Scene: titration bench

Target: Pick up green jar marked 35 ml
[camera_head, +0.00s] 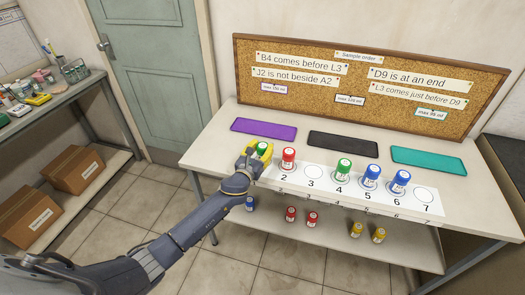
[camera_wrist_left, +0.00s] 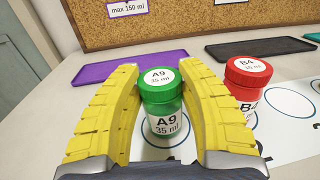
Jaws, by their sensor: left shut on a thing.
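The green jar (camera_wrist_left: 165,104) labelled A9, 35 ml, is upright between the yellow fingers of my left gripper (camera_wrist_left: 160,112) in the left wrist view. My left gripper is shut on it, one finger on each side. In the head view, the same gripper (camera_head: 258,153) is at the left end of the numbered strip, with the jar's green lid (camera_head: 263,147) showing between the fingers. The jar's base is partly hidden, and I cannot tell if it touches the table. A second green jar (camera_head: 343,170) stands on spot 4. My right gripper is out of view.
A red jar, B4 (camera_wrist_left: 244,88), stands close to the right finger, on spot 2. Blue jars (camera_head: 371,177) (camera_head: 399,182) stand on spots 5 and 6. Spots 3 and 7 are bare. Purple (camera_head: 263,128), black (camera_head: 343,144) and teal (camera_head: 428,160) mats lie behind, before a corkboard (camera_head: 360,90).

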